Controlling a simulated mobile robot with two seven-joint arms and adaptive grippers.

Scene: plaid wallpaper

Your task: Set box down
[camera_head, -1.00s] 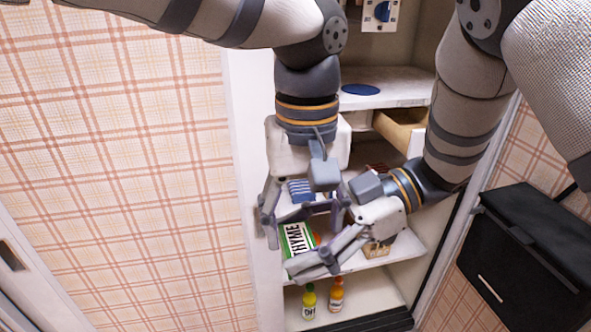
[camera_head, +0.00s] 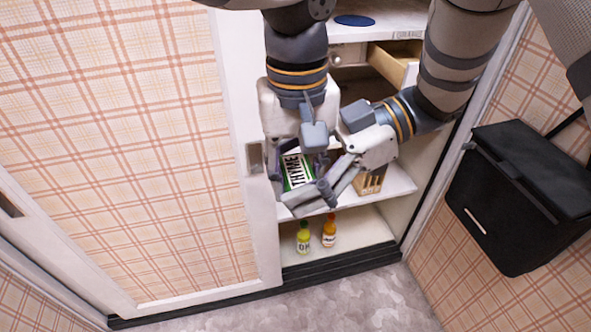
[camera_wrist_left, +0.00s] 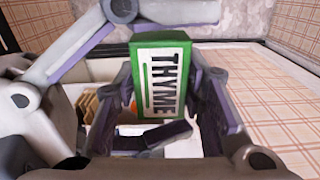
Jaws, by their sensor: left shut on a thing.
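The green and white THYME box (camera_head: 296,172) is upright, slightly tilted, in front of the open cabinet at middle-shelf height. My left gripper (camera_head: 300,176) is shut on it. In the left wrist view the box (camera_wrist_left: 162,80) sits between the left fingers, its label facing the camera.
The middle shelf (camera_head: 396,184) holds a wooden holder (camera_head: 369,184) at the right. Two bottles, yellow-green (camera_head: 303,238) and orange (camera_head: 329,232), stand on the bottom shelf. A drawer (camera_head: 392,62) is open above. A black wall box (camera_head: 520,195) hangs at the right.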

